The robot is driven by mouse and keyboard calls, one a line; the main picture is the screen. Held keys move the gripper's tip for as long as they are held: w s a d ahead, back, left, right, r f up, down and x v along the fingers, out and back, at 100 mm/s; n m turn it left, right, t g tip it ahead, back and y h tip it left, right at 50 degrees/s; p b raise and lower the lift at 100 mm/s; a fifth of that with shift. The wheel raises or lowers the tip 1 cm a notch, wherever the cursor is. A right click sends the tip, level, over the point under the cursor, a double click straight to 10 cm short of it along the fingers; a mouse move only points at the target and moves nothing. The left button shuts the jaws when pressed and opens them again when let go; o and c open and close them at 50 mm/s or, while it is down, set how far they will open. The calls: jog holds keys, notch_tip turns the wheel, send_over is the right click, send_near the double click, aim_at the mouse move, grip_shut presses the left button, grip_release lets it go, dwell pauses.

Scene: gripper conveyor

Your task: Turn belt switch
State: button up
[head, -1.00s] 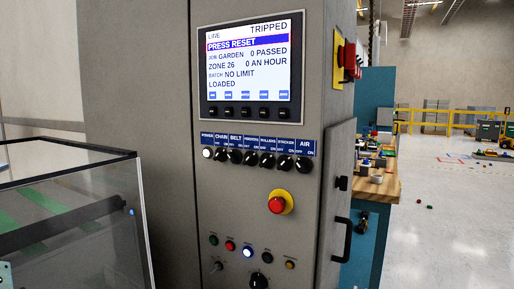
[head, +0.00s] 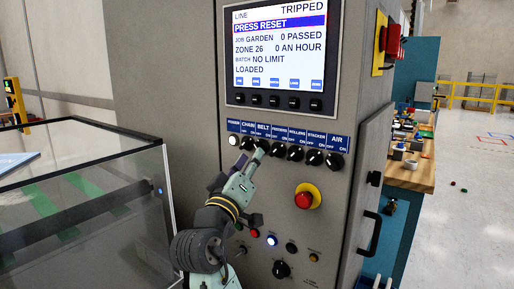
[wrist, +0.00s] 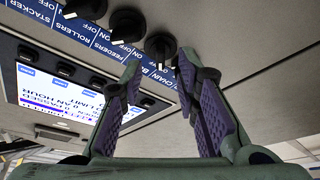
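The belt switch (head: 262,146) is a black rotary knob under the blue BELT label, in the row on the grey cabinet. In the wrist view, upside down, the belt switch (wrist: 160,45) shows beyond and between my fingertips. My gripper (head: 251,158) is at the switch row from below left. Its two purple-padded fingers are apart in the wrist view (wrist: 160,68), with nothing held. The fingertips look close to the knob; I cannot tell whether they touch it. The knob's pointer setting is unclear. The right finger seems to hide the chain switch in the wrist view.
The screen (head: 280,50) reads TRIPPED and PRESS RESET. The feeders knob (head: 279,149) is close on the right. A red emergency button (head: 305,199) sits below right. A glass-sided guard (head: 80,200) stands at left, and a door handle (head: 370,233) juts out at right.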

jog(key=x, duration=0.3)
jog(key=shift+w+d+r+p, duration=0.1)
jog(key=shift+w+d+p, duration=0.05)
jog(key=shift+w+p, duration=0.2)
jog(key=shift+c, duration=0.5)
grip_shut()
